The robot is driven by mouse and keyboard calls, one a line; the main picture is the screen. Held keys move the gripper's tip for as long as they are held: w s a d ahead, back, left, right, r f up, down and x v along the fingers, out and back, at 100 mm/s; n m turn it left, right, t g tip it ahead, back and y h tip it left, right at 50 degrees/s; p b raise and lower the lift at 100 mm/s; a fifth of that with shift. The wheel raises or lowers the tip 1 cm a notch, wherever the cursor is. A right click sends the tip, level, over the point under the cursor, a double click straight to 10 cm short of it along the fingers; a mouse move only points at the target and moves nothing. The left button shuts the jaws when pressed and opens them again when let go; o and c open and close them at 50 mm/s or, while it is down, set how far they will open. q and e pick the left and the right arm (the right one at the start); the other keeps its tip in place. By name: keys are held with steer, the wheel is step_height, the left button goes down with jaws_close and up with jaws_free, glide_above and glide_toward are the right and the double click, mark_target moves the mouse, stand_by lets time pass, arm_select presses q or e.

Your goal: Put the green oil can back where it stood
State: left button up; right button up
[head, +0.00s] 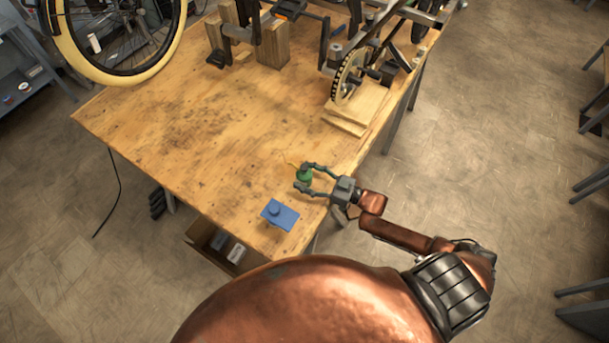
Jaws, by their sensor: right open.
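The green oil can (304,175) stands on the wooden workbench near its front right edge, with a thin yellowish spout pointing to the upper left. My right gripper (301,177) reaches in from the right with its fingers on either side of the can. The fingers are open; whether either one touches the can is too small to tell. My left gripper is not in view.
Wooden blocks (272,45), a trike frame with a chainring (348,76) and a yellow-tyred wheel (70,45) occupy the back. The bench's middle is clear.

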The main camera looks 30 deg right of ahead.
steer(key=v, duration=1.1)
steer(key=shift+s+d+r, duration=0.1)
steer(key=shift+s+d, duration=0.1)
steer(key=shift+s, duration=0.1)
